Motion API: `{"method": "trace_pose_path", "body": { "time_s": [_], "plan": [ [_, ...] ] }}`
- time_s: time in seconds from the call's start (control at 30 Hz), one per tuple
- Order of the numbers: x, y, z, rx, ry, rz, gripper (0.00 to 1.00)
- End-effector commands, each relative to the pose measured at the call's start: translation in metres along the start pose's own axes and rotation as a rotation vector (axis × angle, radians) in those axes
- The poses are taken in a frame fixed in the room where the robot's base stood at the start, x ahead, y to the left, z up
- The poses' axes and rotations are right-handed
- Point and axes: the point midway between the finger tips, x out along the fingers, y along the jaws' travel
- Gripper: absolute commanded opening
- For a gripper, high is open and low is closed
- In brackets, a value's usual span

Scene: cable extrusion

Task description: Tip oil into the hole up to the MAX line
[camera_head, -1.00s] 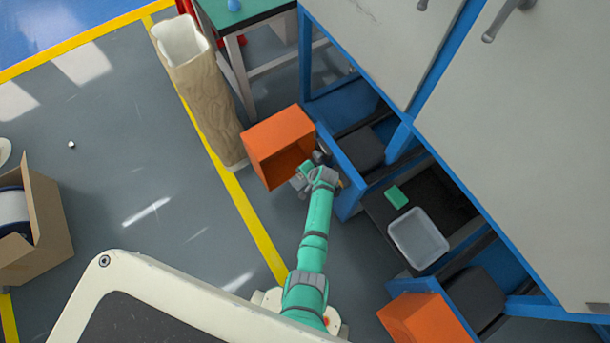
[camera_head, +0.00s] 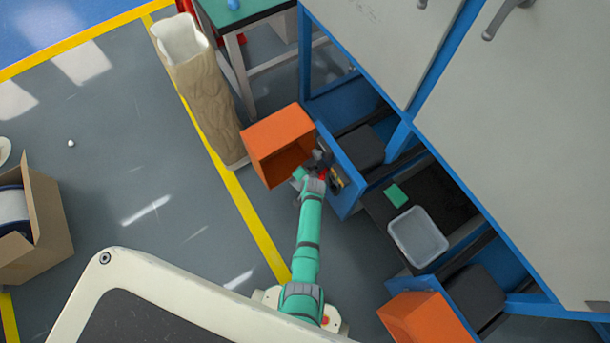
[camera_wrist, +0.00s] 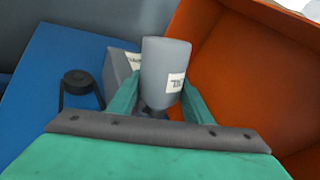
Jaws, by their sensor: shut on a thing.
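My gripper (camera_head: 314,172) is shut on a grey bottle (camera_wrist: 165,62) with a white label, seen between its green fingers in the wrist view. The label is only partly legible. In the head view my gripper is beside the blue panel (camera_head: 343,182), at the open side of an orange bin. A black fitting (camera_wrist: 77,84) with a round top stands at the blue panel in the wrist view. A grey block with a label (camera_wrist: 120,66) is partly hidden behind the bottle. I cannot make out the hole, the MAX line or any oil.
The orange bin (camera_head: 275,135) stands close to my gripper on the left. A clear tray (camera_head: 417,236) and a green block (camera_head: 396,195) lie in the blue rack to the right. Another orange bin (camera_head: 423,318) is lower right. Grey floor (camera_head: 150,160) is open at left.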

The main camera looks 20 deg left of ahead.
Motion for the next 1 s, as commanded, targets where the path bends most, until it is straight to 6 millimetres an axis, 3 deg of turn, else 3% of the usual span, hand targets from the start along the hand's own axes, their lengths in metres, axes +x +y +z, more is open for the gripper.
{"method": "trace_pose_path", "body": {
  "time_s": [0.07,1.0],
  "plan": [
    [-0.003,-0.002,-0.004,0.0,0.012,-0.003,0.15],
    [-0.029,-0.015,0.057,0.001,0.004,0.0,0.15]
  ]
}}
